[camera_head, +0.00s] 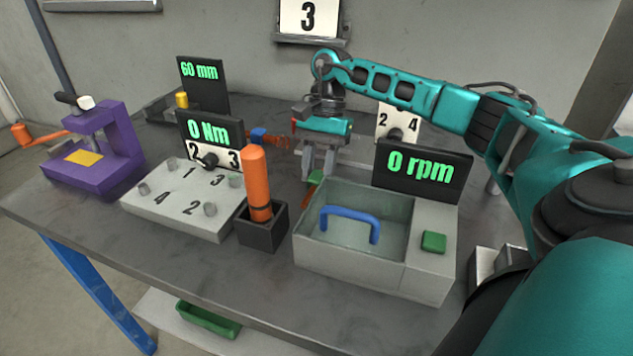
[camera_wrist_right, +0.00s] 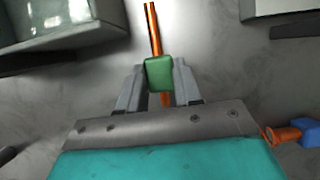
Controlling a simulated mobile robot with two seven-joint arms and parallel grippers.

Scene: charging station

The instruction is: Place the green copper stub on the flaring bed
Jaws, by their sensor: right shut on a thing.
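My right gripper (camera_head: 318,166) points down over the table behind the glass-walled tank and is shut on the green copper stub (camera_head: 315,178). The right wrist view shows the stub's green block (camera_wrist_right: 159,73) between the two fingers, with a thin copper rod (camera_wrist_right: 153,30) sticking out of it. In the head view the fingers partly hide the stub; I cannot tell whether it touches the table. A purple C-shaped stand (camera_head: 95,168) with a yellow pad (camera_head: 84,158) stands at the far left, apart from the gripper; it appears to be the flaring bed. My left gripper is out of view.
The tank (camera_head: 330,255) with a blue handle stands in front of the gripper. An orange-handled tool (camera_head: 257,180) stands upright in a dark holder. A numbered grey block (camera_head: 180,205) and display (camera_head: 210,133) lie toward the purple stand. A blue-and-copper piece (camera_head: 258,135) lies behind.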

